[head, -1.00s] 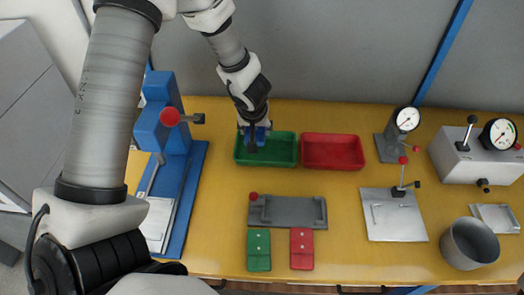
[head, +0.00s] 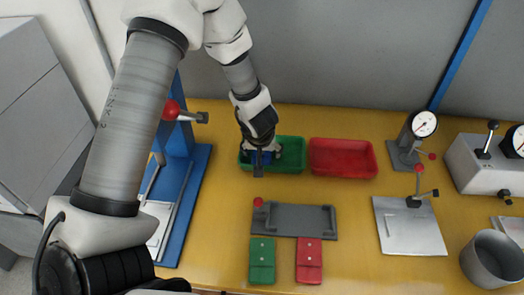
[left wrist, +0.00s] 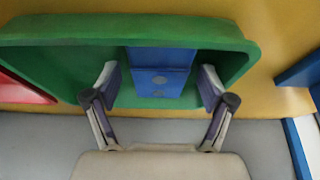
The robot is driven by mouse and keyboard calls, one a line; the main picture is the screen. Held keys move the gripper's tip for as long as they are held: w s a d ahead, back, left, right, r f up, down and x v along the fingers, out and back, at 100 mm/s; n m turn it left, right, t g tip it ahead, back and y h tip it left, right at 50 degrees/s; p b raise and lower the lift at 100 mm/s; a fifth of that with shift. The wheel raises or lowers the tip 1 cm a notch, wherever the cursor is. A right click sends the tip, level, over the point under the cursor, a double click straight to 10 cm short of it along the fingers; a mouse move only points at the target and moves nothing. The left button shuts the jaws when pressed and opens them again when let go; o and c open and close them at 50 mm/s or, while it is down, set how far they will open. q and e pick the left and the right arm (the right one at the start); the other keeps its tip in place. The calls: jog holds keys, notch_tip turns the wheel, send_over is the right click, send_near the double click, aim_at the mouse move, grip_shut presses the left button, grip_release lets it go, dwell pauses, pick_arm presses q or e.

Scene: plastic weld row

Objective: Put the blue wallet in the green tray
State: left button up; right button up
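The blue wallet (left wrist: 160,75) lies inside the green tray (left wrist: 60,28) in the left wrist view, on the tray floor as far as I can see. In the head view only a bit of the blue wallet (head: 262,157) shows in the left half of the green tray (head: 292,168). My left gripper (left wrist: 160,80) is over the tray with its two fingers spread, one on each side of the wallet. A small gap shows between the fingers and the wallet. In the head view my left gripper (head: 262,158) partly hides the wallet. My right gripper is not in view.
A red tray (head: 342,172) stands just right of the green one. A grey fixture (head: 295,222), a green wallet (head: 262,258) and a red wallet (head: 309,264) lie in front. A blue press (head: 184,215) stands left, gauges and a metal cup (head: 492,262) right.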

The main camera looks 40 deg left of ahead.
pick_arm(q)
jog(key=shift+r, duration=0.3)
jog(key=p+v, duration=0.5)
jog(key=v, duration=0.6)
jog(key=shift+s+r, duration=0.2)
jog(key=shift+r, duration=0.1)
jog(key=shift+d, duration=0.1)
